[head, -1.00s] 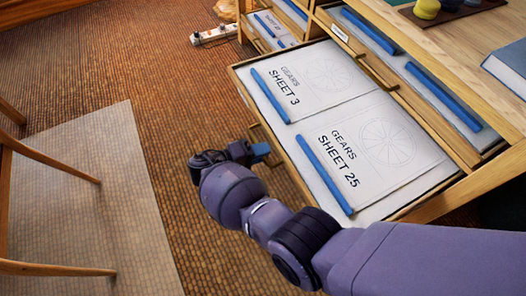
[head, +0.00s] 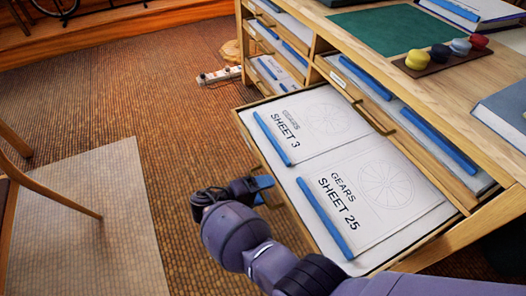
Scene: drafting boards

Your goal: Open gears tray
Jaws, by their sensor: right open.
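The gears tray (head: 356,262) is a wide, shallow wooden drawer that stands pulled out of the cabinet. Two white sheets lie in it, marked GEARS SHEET 3 (head: 322,118) and GEARS SHEET 25 (head: 385,200), each with a faint wheel drawing. Blue strips lie along their front edges. My right gripper (head: 263,189), with blue fingertips, is open just outside the tray's front, close to its handle (head: 270,203). The gripper partly hides the handle, and I cannot tell whether they touch. My left gripper is not in view.
The wooden cabinet top (head: 425,95) holds a green mat (head: 388,35), a dark board with macarons (head: 440,62) and a book (head: 505,115). Other trays are at the left. A power strip (head: 220,75) lies on the floor. A chair (head: 50,188) stands left; floor between is clear.

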